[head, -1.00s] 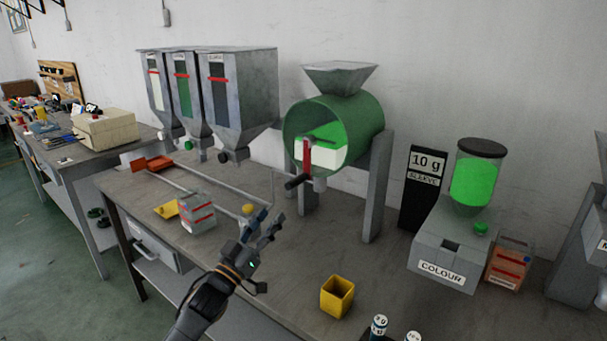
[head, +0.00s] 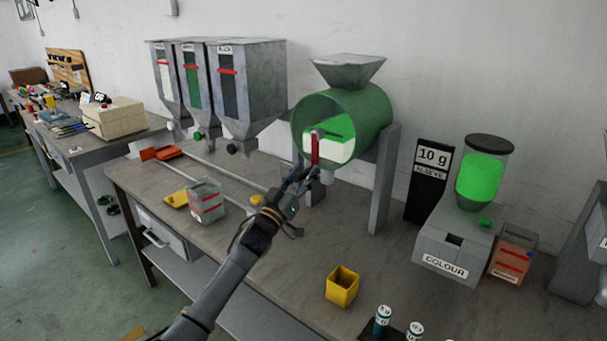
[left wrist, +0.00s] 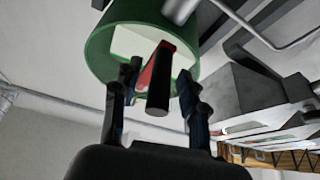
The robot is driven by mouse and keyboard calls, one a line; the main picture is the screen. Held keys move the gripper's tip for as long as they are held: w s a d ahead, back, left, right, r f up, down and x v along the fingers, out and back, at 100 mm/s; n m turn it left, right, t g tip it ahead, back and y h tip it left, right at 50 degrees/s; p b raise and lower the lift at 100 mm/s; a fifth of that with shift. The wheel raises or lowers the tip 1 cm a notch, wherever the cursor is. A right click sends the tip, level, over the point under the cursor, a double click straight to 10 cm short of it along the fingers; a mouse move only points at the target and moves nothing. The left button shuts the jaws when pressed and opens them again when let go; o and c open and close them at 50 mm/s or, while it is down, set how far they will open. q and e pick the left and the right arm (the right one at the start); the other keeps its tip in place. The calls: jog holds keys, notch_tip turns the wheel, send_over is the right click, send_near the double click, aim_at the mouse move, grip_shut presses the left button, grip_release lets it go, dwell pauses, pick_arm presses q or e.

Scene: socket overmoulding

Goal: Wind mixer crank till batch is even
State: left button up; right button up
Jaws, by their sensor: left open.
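The mixer is a green drum (head: 368,118) between grey posts, with a grey hopper on top. Its clear front shows separate white and bright green areas inside. The red crank arm (head: 315,149) hangs down at the drum's front. In the left wrist view the crank's dark handle (left wrist: 158,104) points toward the camera, between the open fingers of my left gripper (left wrist: 154,100); I cannot tell whether they touch it. In the head view my left gripper (head: 297,182) is at the lower end of the crank and hides the handle. My right gripper is not in view.
Three grey hoppers (head: 250,85) stand left of the mixer. The COLOUR dispenser (head: 450,240) and the 10 g sleeve sign (head: 428,180) stand at right.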

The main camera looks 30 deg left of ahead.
pick_arm(q)
grip_shut()
jog(key=shift+a, duration=0.15)
